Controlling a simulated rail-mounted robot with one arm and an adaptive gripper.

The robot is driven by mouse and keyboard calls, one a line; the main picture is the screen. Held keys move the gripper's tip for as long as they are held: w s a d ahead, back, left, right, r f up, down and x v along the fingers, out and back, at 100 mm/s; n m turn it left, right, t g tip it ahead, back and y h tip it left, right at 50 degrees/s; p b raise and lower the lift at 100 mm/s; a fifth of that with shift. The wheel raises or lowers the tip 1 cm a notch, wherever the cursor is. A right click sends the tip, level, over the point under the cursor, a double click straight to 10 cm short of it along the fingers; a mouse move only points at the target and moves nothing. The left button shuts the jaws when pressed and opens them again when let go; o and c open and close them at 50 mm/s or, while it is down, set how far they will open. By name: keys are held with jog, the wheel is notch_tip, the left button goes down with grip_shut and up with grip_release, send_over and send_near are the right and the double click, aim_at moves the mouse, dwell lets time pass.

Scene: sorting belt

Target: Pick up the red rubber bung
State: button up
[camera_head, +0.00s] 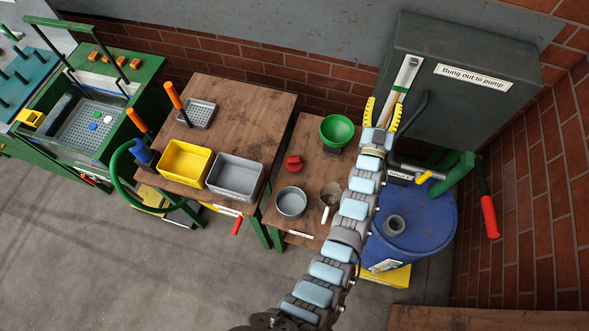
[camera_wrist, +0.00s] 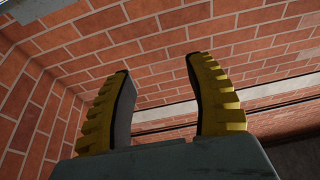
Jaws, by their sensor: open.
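The red rubber bung (camera_head: 293,162) rests on the smaller wooden table, left of the green bowl and above the round grey pot in the head view. My gripper (camera_head: 385,101) is to the right of the bung, in front of the dark green cabinet, with its yellow ribbed fingers pointing up in the picture. The wrist view shows my gripper (camera_wrist: 158,66) with its fingers wide apart and nothing between them. That view faces a brick wall, and the bung is not in it.
Near the bung are the green bowl (camera_head: 337,130), the grey pot (camera_head: 291,202) and a metal cup (camera_head: 331,194). My arm crosses over the table's right side. A blue drum (camera_head: 425,225) stands to the right. Yellow (camera_head: 184,165) and grey (camera_head: 235,177) bins sit on the left table.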

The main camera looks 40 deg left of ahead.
jog(key=w+a+f+m+g+h+b, duration=0.45)
jog(key=w+a, duration=0.25)
jog(key=w, duration=0.4)
jog(key=m+g+h+b, duration=0.5)
jog(key=m+g+b, duration=0.4)
jog(key=g, duration=0.6)
send_over(294, 159)
notch_tip(294, 159, down, 12)
jog(key=f, duration=0.4)
jog(key=f+b, duration=0.1)
jog(key=f, duration=0.7)
jog(key=shift+w, duration=0.3)
jog(key=shift+s+d+f+b, duration=0.1)
jog(key=shift+s+f+b, duration=0.15)
jog(key=shift+f, duration=1)
jog(key=shift+s+f+b, duration=0.15)
jog(key=shift+f+b, duration=0.1)
jog(key=shift+f, duration=1)
grip_shut()
